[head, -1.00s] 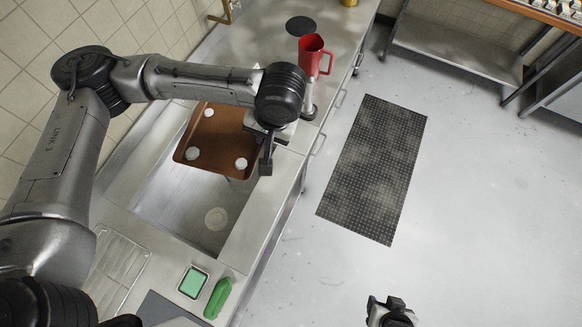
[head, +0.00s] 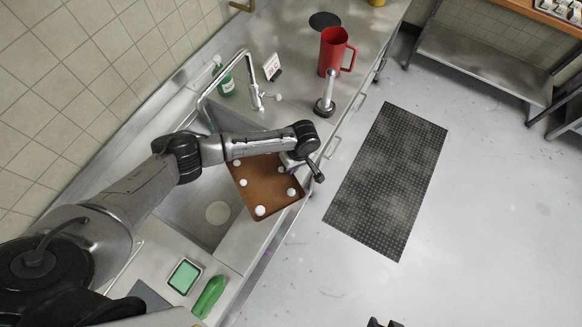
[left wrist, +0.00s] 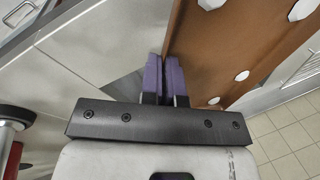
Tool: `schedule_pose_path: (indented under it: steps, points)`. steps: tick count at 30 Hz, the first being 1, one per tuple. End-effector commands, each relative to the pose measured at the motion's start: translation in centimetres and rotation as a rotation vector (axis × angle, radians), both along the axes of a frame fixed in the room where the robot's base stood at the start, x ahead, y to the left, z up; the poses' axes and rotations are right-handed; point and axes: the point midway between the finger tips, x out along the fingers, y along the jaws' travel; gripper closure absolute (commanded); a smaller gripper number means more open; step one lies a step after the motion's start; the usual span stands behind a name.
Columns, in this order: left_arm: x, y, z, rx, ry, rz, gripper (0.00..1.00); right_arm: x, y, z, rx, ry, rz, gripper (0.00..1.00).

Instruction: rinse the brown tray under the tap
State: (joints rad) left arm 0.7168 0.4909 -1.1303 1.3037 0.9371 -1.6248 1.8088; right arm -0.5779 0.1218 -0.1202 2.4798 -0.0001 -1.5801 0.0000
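The brown tray (head: 262,180) has several white round spots on its visible face. It is held tilted above the front right part of the sink (head: 190,205), partly behind my left arm. My left gripper (head: 314,168) is at the tray's right edge. In the left wrist view, the purple finger pads (left wrist: 165,75) close on the rim of the tray (left wrist: 215,50). Only the tips of my right gripper (head: 384,323) show at the bottom edge.
A red jug (head: 335,50), a metal stand (head: 326,100), a small sign (head: 272,67) and a green bottle (head: 225,82) stand on the counter beyond the sink. A green sponge dish (head: 184,276) and green bottle (head: 209,297) lie on the near side. A dark mat (head: 388,180) lies on the floor.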

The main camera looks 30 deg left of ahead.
Motion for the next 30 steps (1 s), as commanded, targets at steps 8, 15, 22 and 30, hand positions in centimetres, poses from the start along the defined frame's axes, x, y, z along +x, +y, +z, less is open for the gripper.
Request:
schedule_pose_path:
  steps: [8,15,22,30]
  points:
    - [-0.1,2.7,-0.4,0.003,-0.002,0.008,1.00,-0.1,0.1,-1.3,0.004,0.002,-0.002,0.46]
    - [-0.3,6.1,-0.6,0.005,-0.002,0.007,1.00,-0.1,0.1,-3.0,0.005,0.003,-0.003,0.46]
    - [-0.5,9.2,-0.6,0.003,-0.002,0.006,1.00,-0.1,0.1,-4.8,0.005,0.003,-0.003,0.46]
    - [-0.7,12.7,-0.6,0.003,-0.002,0.005,1.00,-0.1,0.1,-7.0,0.003,0.003,-0.002,0.46]
